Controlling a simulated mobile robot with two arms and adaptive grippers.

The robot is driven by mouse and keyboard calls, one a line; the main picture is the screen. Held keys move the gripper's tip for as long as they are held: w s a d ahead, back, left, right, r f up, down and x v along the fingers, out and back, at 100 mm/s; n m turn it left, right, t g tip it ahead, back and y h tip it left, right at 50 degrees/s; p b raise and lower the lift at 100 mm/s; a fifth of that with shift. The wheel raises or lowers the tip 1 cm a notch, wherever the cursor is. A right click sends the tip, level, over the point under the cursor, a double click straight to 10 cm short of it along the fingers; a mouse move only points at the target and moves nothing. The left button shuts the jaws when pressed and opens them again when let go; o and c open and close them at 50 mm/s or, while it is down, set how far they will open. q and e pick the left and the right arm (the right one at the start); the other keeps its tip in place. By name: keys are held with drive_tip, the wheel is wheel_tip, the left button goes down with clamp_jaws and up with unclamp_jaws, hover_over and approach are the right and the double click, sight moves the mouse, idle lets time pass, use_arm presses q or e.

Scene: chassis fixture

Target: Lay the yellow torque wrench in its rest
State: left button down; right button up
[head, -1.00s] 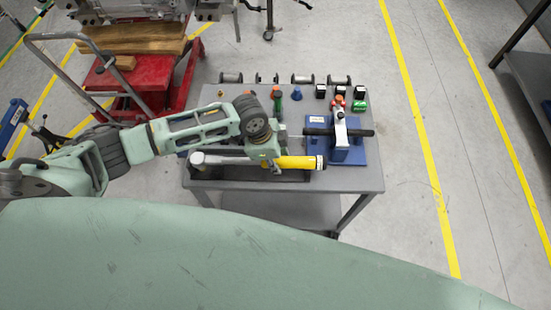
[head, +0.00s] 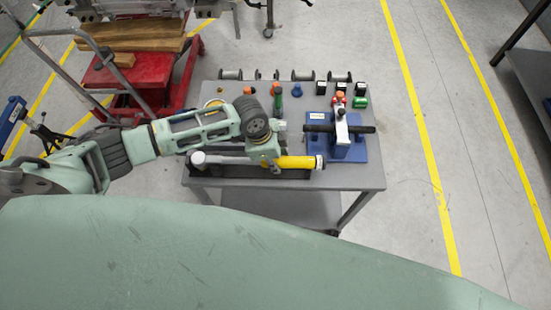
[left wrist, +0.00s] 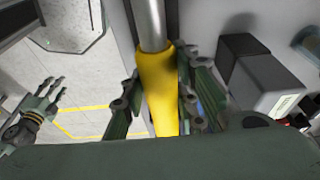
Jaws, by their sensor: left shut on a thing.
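The yellow torque wrench (head: 300,162) lies crosswise near the front edge of the cart, its grey head to the left and yellow handle to the right. My left gripper (head: 272,166) is shut on the handle. In the left wrist view its fingers (left wrist: 158,100) flank the yellow handle (left wrist: 157,75), with the grey shaft beyond. A long dark rest (head: 232,173) is directly beneath the wrench. I cannot tell whether the wrench touches it. In the left wrist view, what seems to be my right gripper (left wrist: 48,98) shows at the left with its fingers spread, apart from the wrench.
A blue fixture (head: 368,150) with a black bar (head: 358,130) stands right of the handle. Spools (head: 303,75), black boxes (head: 338,87) and small bottles (head: 297,89) line the back of the grey cart (head: 366,178). A red trolley (head: 118,87) stands behind at the left.

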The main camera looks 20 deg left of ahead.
use_arm(q)
drive_tip(key=shift+w+f, duration=0.1)
drive_tip(key=c, duration=1.3)
unclamp_jaws()
drive_tip(key=shift+s+f, duration=0.15)
drive_tip(key=shift+s, duration=0.05)
drive_tip(key=p+v, duration=0.2)
drive_tip(key=d+p+v, duration=0.1)
drive_tip(key=p+v, duration=0.3)
drive_tip(key=shift+w+d+r, duration=0.2)
drive_tip(key=shift+w+r, duration=0.1)
drive_tip(key=shift+d+v, duration=0.15)
drive_tip(key=shift+v, duration=0.5)
drive_tip(key=shift+d+v, duration=0.15)
drive_tip(key=shift+v, duration=0.5)
drive_tip(key=shift+w+r, duration=0.1)
